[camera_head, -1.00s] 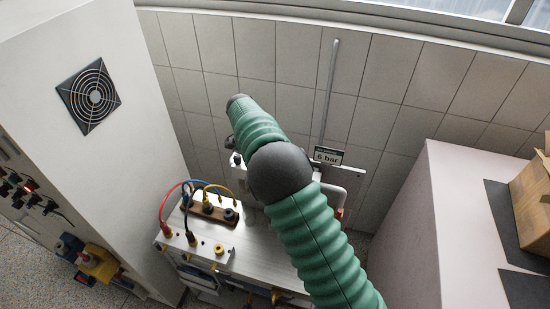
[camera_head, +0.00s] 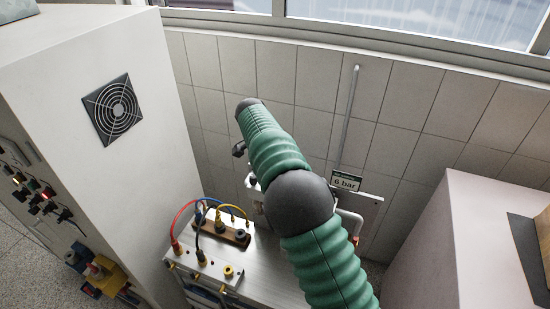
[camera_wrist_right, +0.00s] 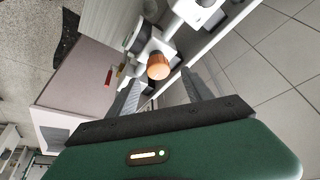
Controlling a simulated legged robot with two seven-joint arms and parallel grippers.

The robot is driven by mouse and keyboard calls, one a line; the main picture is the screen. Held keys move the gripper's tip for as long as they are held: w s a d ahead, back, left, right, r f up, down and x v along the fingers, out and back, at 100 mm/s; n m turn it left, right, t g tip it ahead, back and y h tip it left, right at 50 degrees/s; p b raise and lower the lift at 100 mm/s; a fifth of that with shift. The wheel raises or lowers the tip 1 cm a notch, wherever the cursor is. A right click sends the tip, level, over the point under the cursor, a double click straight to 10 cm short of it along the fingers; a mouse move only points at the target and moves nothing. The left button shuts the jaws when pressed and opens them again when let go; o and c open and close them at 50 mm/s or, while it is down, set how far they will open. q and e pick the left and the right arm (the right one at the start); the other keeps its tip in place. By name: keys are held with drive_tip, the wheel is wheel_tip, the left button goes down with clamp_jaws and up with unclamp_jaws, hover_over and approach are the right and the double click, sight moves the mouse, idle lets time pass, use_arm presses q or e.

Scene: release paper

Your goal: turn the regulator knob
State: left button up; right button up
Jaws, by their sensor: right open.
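The regulator knob (camera_wrist_right: 158,66) is an orange-brown cylinder on a pale regulator body (camera_wrist_right: 150,46) in the right wrist view. My right gripper (camera_wrist_right: 164,77) is open, with one finger on each side of the knob's line. I cannot tell whether either finger touches the knob. In the head view my green right arm crosses the middle and hides most of the regulator. My left gripper is in neither view.
A metal bench unit (camera_head: 262,262) with coloured cables stands below my arm. A tall white cabinet (camera_head: 95,60) with a fan grille is at the left, and a pale pinkish block (camera_head: 470,230) at the right. The tiled wall (camera_head: 320,75) is behind.

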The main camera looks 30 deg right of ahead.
drive_tip(key=v, duration=1.1)
drive_tip(key=shift+w+a+r, duration=0.15)
drive_tip(key=shift+a+r, duration=0.1)
drive_tip(key=shift+a, duration=0.15)
drive_tip(key=shift+d, duration=0.1)
drive_tip(key=s+a+f+n+y+b, duration=0.1)
drive_tip(key=s+f+n+b, duration=0.15)
drive_tip(key=f, duration=0.35)
drive_tip(key=s+a+f+n+t+y+b, duration=0.1)
drive_tip(key=s+f+n+b, duration=0.1)
drive_tip(key=s+f+n, duration=0.3)
drive_tip(key=f+n+y+b, duration=0.1)
drive_tip(key=f+n+b, duration=0.1)
drive_tip(key=f, duration=0.6)
drive_tip(key=s+a+f+n+b, duration=0.1)
drive_tip(key=s+a+f+n, duration=0.1)
drive_tip(key=s+f+n, duration=0.1)
drive_tip(key=s+a+f+n+t+y+b, duration=0.1)
drive_tip(key=s+a+f+n+b, duration=0.1)
drive_tip(key=s+f, duration=0.4)
drive_tip(key=s+a+f+n+b, duration=0.1)
drive_tip(key=s+a+f+n, duration=0.2)
drive_tip(key=s, duration=0.5)
drive_tip(key=shift+f+n+t, duration=0.3)
drive_tip(key=shift+f+n, duration=0.05)
drive_tip(key=shift+f, duration=0.35)
